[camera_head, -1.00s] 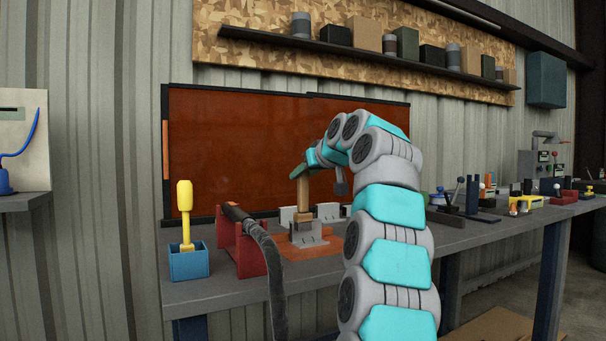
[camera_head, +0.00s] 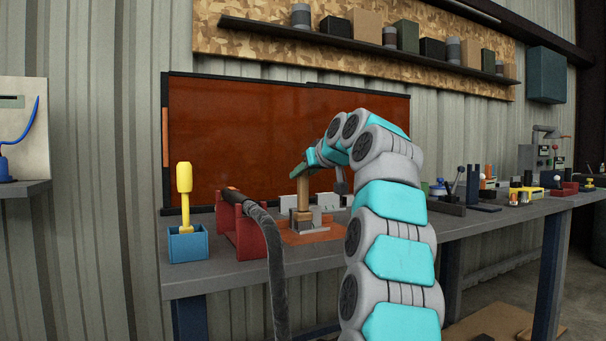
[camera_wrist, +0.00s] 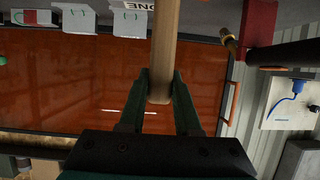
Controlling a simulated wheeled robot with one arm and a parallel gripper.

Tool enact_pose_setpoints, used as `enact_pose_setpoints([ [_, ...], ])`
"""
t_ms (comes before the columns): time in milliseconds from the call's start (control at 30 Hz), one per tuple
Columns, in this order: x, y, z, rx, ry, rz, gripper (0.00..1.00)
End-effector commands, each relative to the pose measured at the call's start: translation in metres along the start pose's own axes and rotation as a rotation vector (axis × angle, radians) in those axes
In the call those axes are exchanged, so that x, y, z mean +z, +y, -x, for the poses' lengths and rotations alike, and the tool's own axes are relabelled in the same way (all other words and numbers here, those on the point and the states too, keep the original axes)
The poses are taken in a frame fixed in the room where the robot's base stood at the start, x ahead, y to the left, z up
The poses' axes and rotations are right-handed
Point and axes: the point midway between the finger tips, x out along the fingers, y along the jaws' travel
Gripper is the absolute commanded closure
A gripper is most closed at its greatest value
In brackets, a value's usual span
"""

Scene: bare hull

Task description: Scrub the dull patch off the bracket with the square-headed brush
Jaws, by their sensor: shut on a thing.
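My gripper (camera_head: 304,172) is shut on the tan wooden handle of a brush (camera_head: 303,192). In the wrist view both dark fingers of my gripper (camera_wrist: 160,82) press on the handle (camera_wrist: 165,40). The handle hangs upright in the head view, its block-like head low at the grey bracket (camera_head: 313,230). The bracket sits on an orange-brown mat (camera_head: 328,236) on the bench. I cannot tell whether the bristles touch it. The dull patch cannot be made out. In the wrist view the brush head and bracket are out of frame.
A red stand (camera_head: 240,234) holding a dark hose (camera_head: 272,255) is left of the mat. A blue box (camera_head: 187,247) with a yellow-handled tool (camera_head: 184,190) stands farther left. Pale grey pieces (camera_head: 327,201) stand behind the bracket. An orange-brown panel (camera_head: 240,140) rises behind the bench.

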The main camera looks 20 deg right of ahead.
Motion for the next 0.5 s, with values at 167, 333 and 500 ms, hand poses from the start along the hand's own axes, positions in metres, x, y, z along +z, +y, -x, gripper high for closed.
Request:
enact_pose_setpoints([
  [167,0.0006,0.0000,-0.0002,0.000,0.000,0.000,1.00],
  [333,0.0024,0.0000,-0.0010,0.000,0.000,0.000,1.00],
  [500,0.0041,-0.0001,-0.0017,0.000,0.000,0.000,1.00],
])
